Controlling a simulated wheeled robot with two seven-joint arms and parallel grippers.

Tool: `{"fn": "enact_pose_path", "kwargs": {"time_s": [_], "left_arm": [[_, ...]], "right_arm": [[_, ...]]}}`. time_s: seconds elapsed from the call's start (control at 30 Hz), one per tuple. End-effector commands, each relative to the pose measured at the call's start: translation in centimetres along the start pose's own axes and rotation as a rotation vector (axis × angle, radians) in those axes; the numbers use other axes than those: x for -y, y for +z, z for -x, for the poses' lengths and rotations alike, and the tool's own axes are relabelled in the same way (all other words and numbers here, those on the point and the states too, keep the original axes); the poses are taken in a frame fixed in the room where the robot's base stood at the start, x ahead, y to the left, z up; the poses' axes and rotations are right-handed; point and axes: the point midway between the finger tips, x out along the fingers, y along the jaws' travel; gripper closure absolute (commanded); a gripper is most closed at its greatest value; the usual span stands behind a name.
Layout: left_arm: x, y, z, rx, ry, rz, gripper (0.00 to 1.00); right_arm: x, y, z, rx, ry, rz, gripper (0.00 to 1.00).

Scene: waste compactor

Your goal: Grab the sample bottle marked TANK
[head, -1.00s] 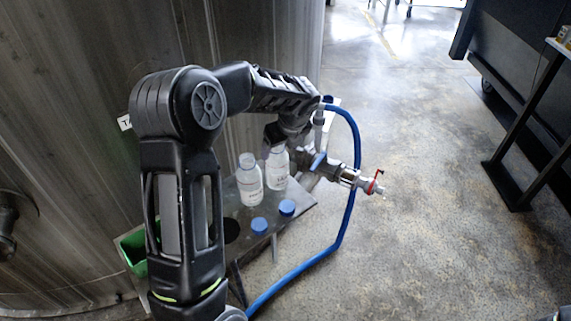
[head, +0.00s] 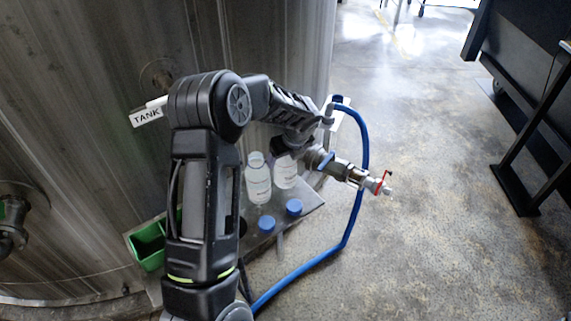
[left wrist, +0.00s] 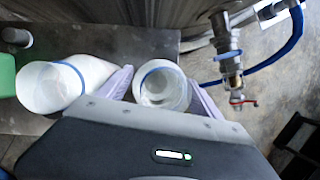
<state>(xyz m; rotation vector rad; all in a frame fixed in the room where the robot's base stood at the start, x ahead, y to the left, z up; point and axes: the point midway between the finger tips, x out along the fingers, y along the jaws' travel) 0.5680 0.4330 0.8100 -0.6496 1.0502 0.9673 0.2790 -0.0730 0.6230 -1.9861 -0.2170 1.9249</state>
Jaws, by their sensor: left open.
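Two white open-topped sample bottles stand upright on the metal shelf (head: 303,203) by the tank; the left bottle (head: 258,183) and the right bottle (head: 286,175) have labels too small to read. My left gripper (head: 283,152) is at the right bottle and hides its top. In the left wrist view, the open jaws of my left gripper (left wrist: 160,92) have one finger on each side of the right bottle's mouth (left wrist: 160,84). The left bottle (left wrist: 60,84) is outside the jaws, close to the left finger. Contact cannot be told. My right gripper is not in view.
A sign reading TANK (head: 147,117) is on the steel tank wall. Two blue caps (head: 267,224) (head: 294,207) lie in front of the bottles. A green bin (head: 148,246) is at left. A valve with a red handle (head: 380,184) and a blue hose (head: 352,215) are at right.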

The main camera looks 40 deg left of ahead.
Motion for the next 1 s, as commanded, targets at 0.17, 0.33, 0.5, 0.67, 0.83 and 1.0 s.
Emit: {"fn": "enact_pose_path", "kwargs": {"time_s": [0.17,0.33,0.5,0.67,0.83,1.0], "left_arm": [[0.02,0.05,-1.03,0.001,-0.001,0.0,0.25],[0.03,0.04,-1.01,0.001,-0.001,0.0,0.25],[0.03,0.03,-1.0,0.001,-0.001,0.0,0.25],[0.03,0.02,-0.99,0.001,-0.001,0.0,0.25],[0.03,0.02,-0.99,0.001,-0.001,0.0,0.35],[0.03,0.02,-0.98,0.001,-0.001,0.0,0.49]], "right_arm": [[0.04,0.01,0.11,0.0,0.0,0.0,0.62],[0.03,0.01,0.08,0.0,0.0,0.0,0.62],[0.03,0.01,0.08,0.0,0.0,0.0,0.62],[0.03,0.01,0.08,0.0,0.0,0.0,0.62],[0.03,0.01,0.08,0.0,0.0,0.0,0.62],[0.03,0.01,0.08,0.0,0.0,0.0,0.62]]}}
